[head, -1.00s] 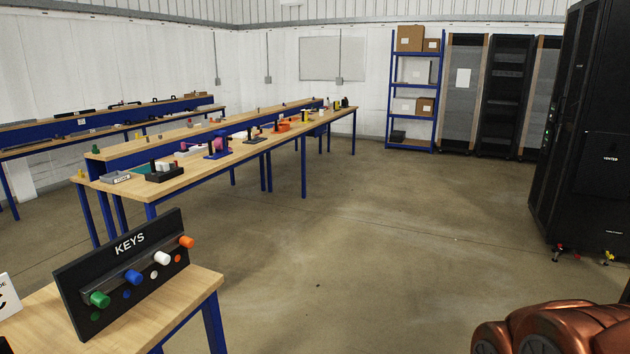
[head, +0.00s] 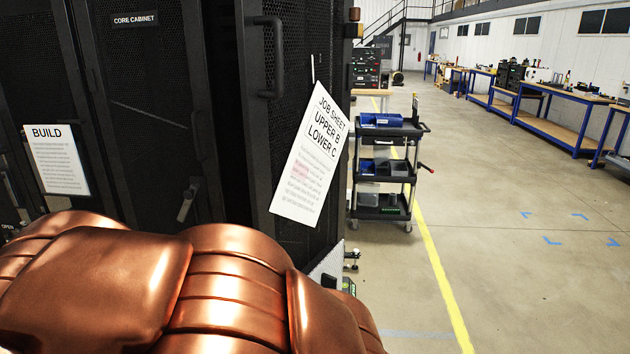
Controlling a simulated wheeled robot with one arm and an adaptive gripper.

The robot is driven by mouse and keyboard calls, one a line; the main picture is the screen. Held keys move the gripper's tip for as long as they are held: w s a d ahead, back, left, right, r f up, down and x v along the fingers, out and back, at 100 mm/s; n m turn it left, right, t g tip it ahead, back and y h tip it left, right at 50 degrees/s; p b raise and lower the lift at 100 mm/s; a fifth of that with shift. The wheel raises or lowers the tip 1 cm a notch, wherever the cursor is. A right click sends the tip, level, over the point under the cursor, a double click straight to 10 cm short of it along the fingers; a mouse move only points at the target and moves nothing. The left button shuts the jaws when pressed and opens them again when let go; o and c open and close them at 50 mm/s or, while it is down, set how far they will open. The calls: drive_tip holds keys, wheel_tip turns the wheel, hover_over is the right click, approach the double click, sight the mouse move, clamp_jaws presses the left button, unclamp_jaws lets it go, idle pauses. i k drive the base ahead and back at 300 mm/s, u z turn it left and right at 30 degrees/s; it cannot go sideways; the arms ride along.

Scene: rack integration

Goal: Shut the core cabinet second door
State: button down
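The black core cabinet with its "CORE CABINET" label (head: 135,19) stands at the left in the head view. A dark mesh door panel below the label has a lever handle (head: 188,198). To its right a black mesh panel (head: 300,50) with a vertical pull handle (head: 268,58) stands at an angle to the front. I cannot tell for sure which panel is the second door, or how far it is open. My copper arm fills the lower left and hides the cabinet's lower part. My gripper is not in view.
A tilted "JOB SHEET" paper (head: 310,160) hangs on the angled panel. A "BUILD" sheet (head: 57,160) is at the far left. A black cart (head: 385,170) with blue trays stands beyond the cabinet. Open floor with a yellow line (head: 440,270) lies to the right.

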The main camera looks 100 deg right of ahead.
sight(319, 152)
drive_tip(key=z, duration=3.45)
